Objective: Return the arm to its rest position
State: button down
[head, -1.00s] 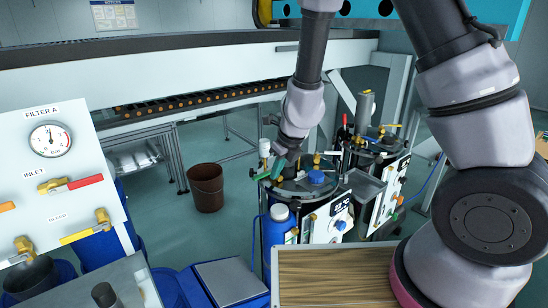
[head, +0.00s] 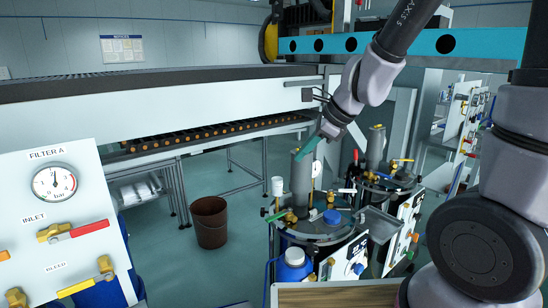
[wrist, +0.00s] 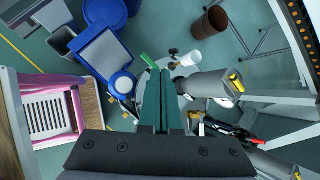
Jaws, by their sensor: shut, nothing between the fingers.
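My gripper (head: 306,150) hangs from my arm in the upper middle of the head view, above the tank units. Its green fingers (wrist: 157,105) lie side by side in the wrist view, shut with nothing between them. The gripper is apart from everything below it. In the wrist view a grey cylinder of the tank unit (wrist: 205,85) shows just right of the fingers.
The Filter A panel (head: 60,215) with gauge and valves stands at the left. A brown bucket (head: 209,222) is on the floor before the conveyor (head: 150,95). Floor around the bucket is clear.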

jog(key=s+d+r+n+t+h, duration=0.1)
jog(key=s+d+r+n+h, duration=0.1)
jog(key=s+d+r+n, duration=0.3)
jog(key=s+d+r+n+t+h, duration=0.1)
jog(key=s+d+r+n, duration=0.4)
jog(key=d+r+n, duration=0.5)
jog(key=shift+d+r+n+t+h, duration=0.3)
jog(key=shift+d+r+h, duration=0.1)
jog(key=shift+d, duration=0.35)
